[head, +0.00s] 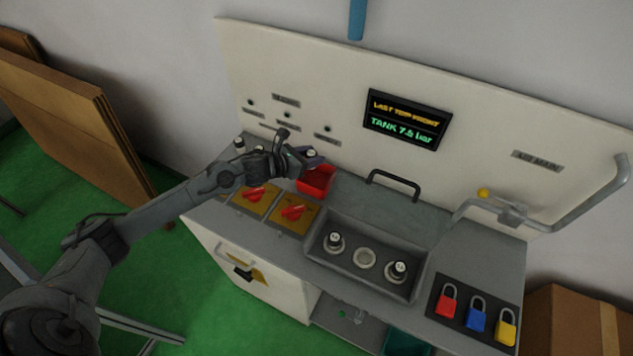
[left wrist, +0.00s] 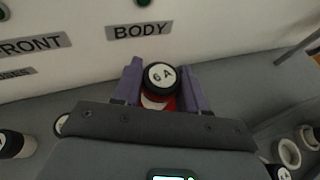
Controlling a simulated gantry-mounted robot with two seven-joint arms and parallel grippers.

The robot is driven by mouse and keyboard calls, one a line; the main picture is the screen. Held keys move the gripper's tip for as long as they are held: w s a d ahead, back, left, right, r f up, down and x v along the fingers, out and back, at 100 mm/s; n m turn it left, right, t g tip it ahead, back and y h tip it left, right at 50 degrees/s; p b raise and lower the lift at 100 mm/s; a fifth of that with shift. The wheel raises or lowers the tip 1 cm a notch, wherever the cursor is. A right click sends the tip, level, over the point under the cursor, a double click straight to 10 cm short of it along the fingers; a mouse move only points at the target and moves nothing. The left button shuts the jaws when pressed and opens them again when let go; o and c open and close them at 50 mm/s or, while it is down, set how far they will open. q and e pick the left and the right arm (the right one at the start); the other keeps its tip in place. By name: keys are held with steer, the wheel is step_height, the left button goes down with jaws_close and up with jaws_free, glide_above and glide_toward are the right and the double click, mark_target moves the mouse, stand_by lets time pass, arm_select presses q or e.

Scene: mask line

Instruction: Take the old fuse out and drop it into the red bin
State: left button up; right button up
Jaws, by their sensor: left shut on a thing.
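My left gripper (head: 307,158) is shut on a black-rimmed fuse with a white cap marked 6 A, which shows between the purple fingers in the left wrist view (left wrist: 161,76). In the head view the gripper is over the back of the small red bin (head: 317,182), and the fuse is above it. A little of the red bin (left wrist: 171,104) shows under the fuse in the left wrist view. The grey fuse tray (head: 325,262) has fuses in its left socket (head: 333,242) and right socket (head: 398,270). Its middle socket (head: 365,258) is empty. My right gripper is not in view.
Two red rotary switches (head: 254,195) on yellow plates stand in front of the bin. A black handle (head: 394,183) rises right of it. Red, blue and yellow padlocks (head: 476,316) lie at the right front. The panel with a display (head: 405,120) bounds the back.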

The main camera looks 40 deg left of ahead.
arm_select(q)
steer(key=o, duration=1.1)
steer(key=shift+o, duration=0.2)
steer(key=p+v, duration=0.1)
steer(key=v, duration=0.9)
steer(key=shift+s, duration=0.4)
steer(key=shift+a+r, duration=0.1)
